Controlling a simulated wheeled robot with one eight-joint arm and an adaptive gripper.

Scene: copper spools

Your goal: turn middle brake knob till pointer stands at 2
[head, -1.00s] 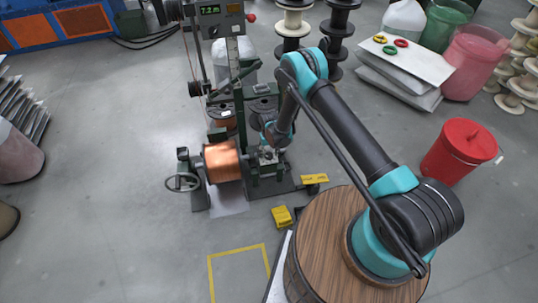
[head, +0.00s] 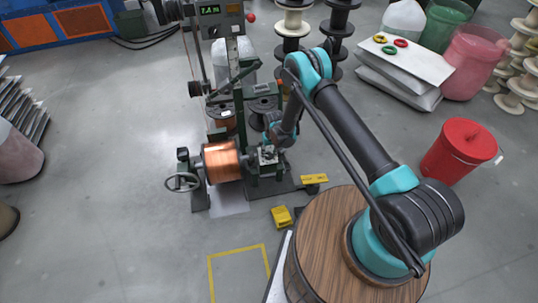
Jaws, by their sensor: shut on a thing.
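The winding machine (head: 238,93) stands left of the middle, with a copper spool (head: 221,161) mounted low on its front. My arm reaches down to the machine from the right. My gripper (head: 268,153) is small in the picture, at the machine's block just right of the copper spool. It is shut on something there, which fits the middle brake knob. The knob, its pointer and its scale marks are hidden or too small to read.
A handwheel (head: 183,182) sticks out left of the spool. Yellow pedals or blocks (head: 282,216) lie in front of the machine. A red bin (head: 459,152) stands at right.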

